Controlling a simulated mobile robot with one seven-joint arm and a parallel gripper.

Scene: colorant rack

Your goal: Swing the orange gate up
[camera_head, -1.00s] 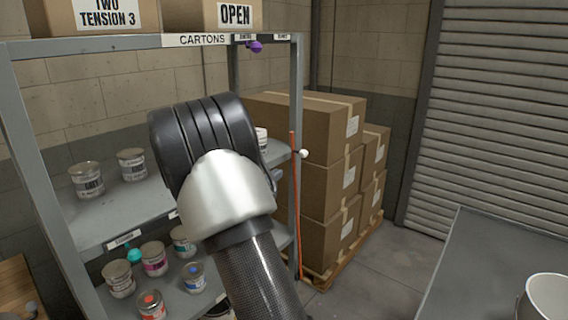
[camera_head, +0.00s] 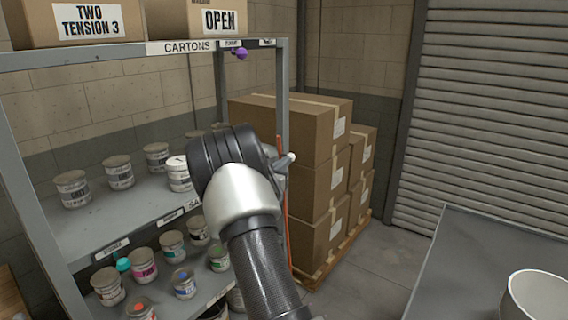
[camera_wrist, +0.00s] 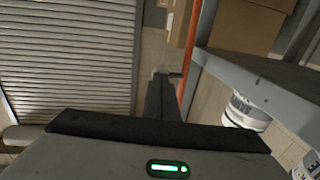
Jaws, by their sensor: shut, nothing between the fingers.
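The orange gate is a thin orange bar (camera_head: 287,215) that stands nearly upright beside the rack's front right post. A pale knob (camera_head: 291,157) sticks out near its upper end. In the wrist view the orange bar (camera_wrist: 189,45) runs down just right of my fingers. My gripper (camera_wrist: 160,84) is shut and empty, with its dark fingers pointing at the pale knob (camera_wrist: 160,71). The tips look very close to the knob; I cannot tell whether they touch it. In the head view my wrist hides most of the gripper.
The grey rack (camera_head: 120,54) holds several paint cans (camera_head: 119,172) on its shelves. Stacked cartons (camera_head: 305,132) stand on a pallet behind the bar. A grey table (camera_head: 470,255) with a white bucket (camera_head: 540,298) is at right. Floor between them is clear.

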